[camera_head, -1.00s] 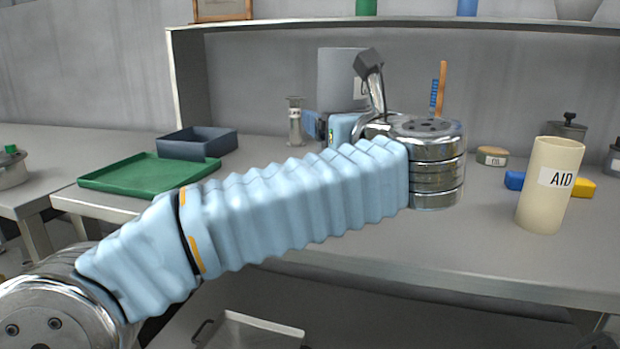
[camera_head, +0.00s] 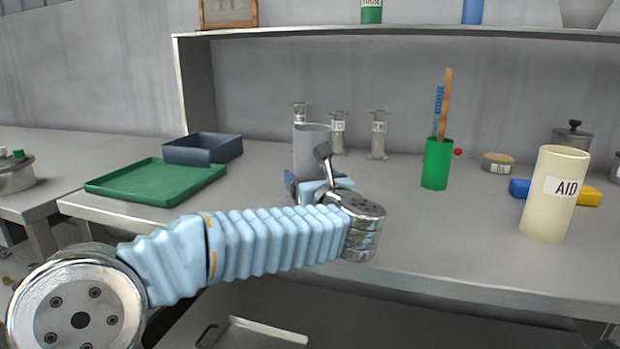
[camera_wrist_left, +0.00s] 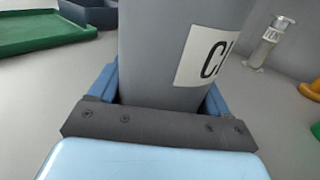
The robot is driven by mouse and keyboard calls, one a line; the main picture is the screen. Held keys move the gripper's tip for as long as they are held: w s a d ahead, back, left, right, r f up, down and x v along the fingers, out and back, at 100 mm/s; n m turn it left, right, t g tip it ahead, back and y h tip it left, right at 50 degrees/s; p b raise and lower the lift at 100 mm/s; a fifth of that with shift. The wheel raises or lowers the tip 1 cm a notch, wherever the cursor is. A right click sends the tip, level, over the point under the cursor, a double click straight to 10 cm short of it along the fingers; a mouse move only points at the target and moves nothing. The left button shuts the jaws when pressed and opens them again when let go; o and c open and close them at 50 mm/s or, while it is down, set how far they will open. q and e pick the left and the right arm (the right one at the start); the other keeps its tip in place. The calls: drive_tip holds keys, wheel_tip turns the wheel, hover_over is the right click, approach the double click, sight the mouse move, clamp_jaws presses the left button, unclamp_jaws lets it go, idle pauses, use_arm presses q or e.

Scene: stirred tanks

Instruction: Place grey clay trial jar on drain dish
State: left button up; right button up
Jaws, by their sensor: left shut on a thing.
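The grey jar (camera_head: 311,146) is upright in my left gripper (camera_head: 294,184), over the middle of the bench; whether its base touches the bench is hidden. In the left wrist view the jar (camera_wrist_left: 165,50) fills the middle, its white label partly showing "CL". The blue fingers of my left gripper (camera_wrist_left: 160,88) are shut on either side of it. A shallow green tray (camera_head: 155,181), which looks like the drain dish, lies empty on the bench to the left; its edge also shows in the left wrist view (camera_wrist_left: 40,35). My right gripper is not in view.
A dark blue-grey box (camera_head: 203,149) stands behind the green tray. Several small glass cylinders, one of them here (camera_head: 379,136), stand behind the jar. A green cup (camera_head: 436,165) with tools and a cream AID container (camera_head: 553,195) stand right. A shelf (camera_head: 400,35) overhangs the back.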

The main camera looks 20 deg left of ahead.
use_arm(q)
drive_tip(key=shift+f+b, duration=0.2)
drive_tip(key=shift+b, duration=0.1)
drive_tip(key=o, duration=1)
drive_tip(key=shift+r, duration=0.1)
drive_tip(key=shift+o, duration=0.2)
drive_tip(key=shift+r, duration=0.1)
drive_tip(key=shift+s+d+p, duration=0.1)
drive_tip(key=shift+p, duration=0.2)
drive_tip(key=b+v, duration=0.2)
drive_tip(key=v, duration=0.8)
drive_tip(key=shift+s+d, duration=0.15)
drive_tip(key=shift+d, duration=0.05)
drive_tip(key=shift+s+d, duration=0.35)
drive_tip(key=shift+s, duration=0.25)
